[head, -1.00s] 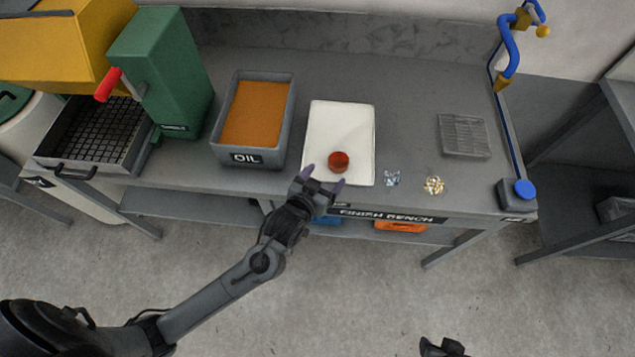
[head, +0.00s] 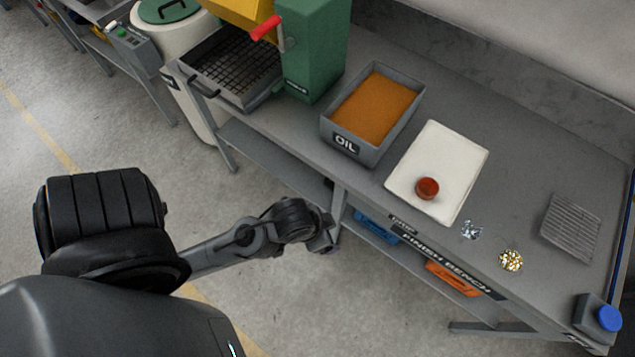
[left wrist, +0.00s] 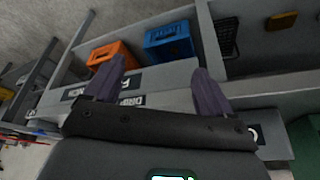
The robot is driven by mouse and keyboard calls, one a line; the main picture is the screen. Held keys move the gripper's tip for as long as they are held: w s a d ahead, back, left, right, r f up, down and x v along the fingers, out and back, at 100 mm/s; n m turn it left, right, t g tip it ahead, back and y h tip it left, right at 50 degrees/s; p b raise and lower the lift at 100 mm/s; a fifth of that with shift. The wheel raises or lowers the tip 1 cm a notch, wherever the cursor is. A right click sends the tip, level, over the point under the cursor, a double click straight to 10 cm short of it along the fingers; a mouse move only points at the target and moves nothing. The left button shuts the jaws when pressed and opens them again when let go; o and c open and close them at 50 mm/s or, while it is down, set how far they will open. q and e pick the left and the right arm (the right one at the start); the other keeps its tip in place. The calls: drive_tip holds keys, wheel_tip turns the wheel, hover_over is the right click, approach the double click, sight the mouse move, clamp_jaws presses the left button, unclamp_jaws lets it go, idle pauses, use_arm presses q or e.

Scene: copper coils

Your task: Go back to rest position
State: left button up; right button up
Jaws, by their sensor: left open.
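My left gripper (left wrist: 158,90) shows in the left wrist view with its two purple fingers wide apart and nothing between them. In the head view my left arm reaches from the lower left, and the left gripper (head: 330,236) hangs in front of the bench's front edge, mostly hidden behind the wrist. A small reddish copper piece (head: 427,188) lies on the white mat (head: 452,160) on the bench, apart from the gripper. My right gripper is not in view.
The finish bench (head: 520,170) holds an oil tray (head: 376,108), a green machine (head: 315,45), a wire rack (head: 571,226), clear pieces (head: 471,230) and gold pieces (head: 511,260). Blue (head: 376,226) and orange (head: 452,279) bins sit on the lower shelf. The floor (head: 90,120) at left is clear.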

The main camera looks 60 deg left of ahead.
use_arm(q)
drive_tip(key=shift+s+a+g, duration=0.2)
drive_tip(key=shift+s, duration=0.25)
drive_tip(key=shift+s+a+g, duration=0.15)
drive_tip(key=shift+s+g, duration=0.05)
drive_tip(key=shift+s, duration=0.25)
drive_tip(key=shift+r, duration=0.2)
wheel_tip(320, 180, up, 31)
drive_tip(key=p, duration=3.1)
